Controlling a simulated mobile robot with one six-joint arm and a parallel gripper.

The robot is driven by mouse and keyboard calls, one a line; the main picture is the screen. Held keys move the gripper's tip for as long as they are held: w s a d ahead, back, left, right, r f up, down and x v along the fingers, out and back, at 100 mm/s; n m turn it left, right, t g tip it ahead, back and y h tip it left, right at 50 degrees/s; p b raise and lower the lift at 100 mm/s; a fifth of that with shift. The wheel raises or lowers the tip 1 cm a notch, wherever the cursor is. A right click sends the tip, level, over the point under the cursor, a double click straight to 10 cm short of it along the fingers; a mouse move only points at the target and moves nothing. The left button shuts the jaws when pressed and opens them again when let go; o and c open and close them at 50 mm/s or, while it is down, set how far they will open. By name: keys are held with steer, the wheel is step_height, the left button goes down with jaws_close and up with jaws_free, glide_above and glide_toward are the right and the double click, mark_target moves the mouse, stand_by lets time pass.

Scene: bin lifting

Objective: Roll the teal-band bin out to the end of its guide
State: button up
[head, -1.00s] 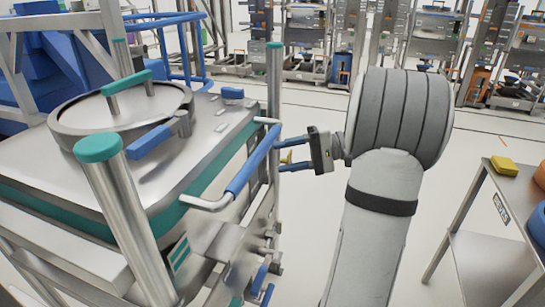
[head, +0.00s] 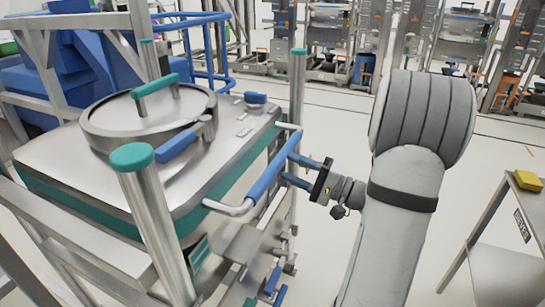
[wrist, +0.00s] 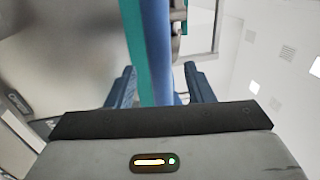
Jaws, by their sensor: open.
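The steel bin (head: 60,150) with a teal band fills the left of the head view, with a round lid (head: 125,115) on top. Its blue-sleeved handle bar (head: 268,180) juts from the right side. My gripper (head: 294,169) is at this bar from the right, its two blue fingers one above the other. In the wrist view the blue bar (wrist: 156,50) runs between the open fingers (wrist: 158,80), with the teal band (wrist: 133,40) beside it. The bar looks between the fingers; I cannot tell if either touches it. The lower part of the bin and its guide are mostly hidden.
Steel posts with teal caps (head: 132,157) stand around the bin. A metal cart (head: 505,262) with a yellow block (head: 527,181) is at the right edge. Racks of equipment line the back.

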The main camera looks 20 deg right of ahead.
steer(key=x, duration=0.6)
steer(key=shift+a, duration=0.2)
steer(key=shift+w, duration=0.15)
jaws_close()
